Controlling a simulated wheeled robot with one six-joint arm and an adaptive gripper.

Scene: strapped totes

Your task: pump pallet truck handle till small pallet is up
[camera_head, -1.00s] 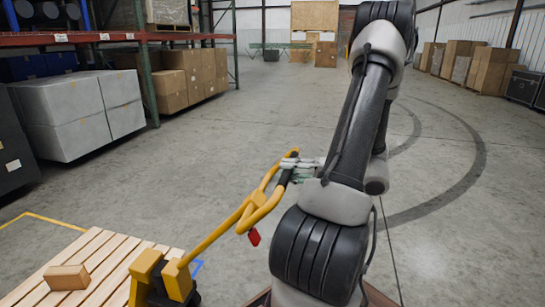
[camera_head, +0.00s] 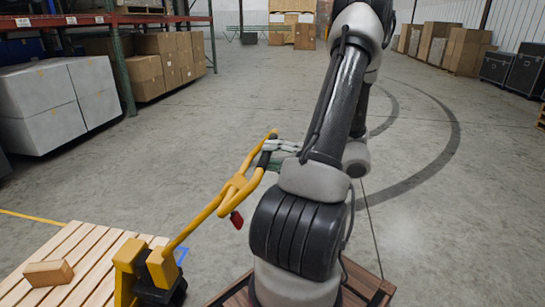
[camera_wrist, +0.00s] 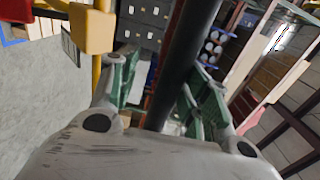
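The yellow pallet truck (camera_head: 155,267) stands at the lower left in the head view. My gripper (camera_head: 275,150) is at the loop's top. In the wrist view the black grip (camera_wrist: 187,55) passes between my green-padded fingers (camera_wrist: 163,85), with a gap on the left side.
A rack (camera_head: 115,50) with grey crates (camera_head: 50,110) and cardboard boxes (camera_head: 160,65) stands at the left. Dark cases (camera_head: 513,75) stand at the far right. The concrete floor in the middle and right is clear.

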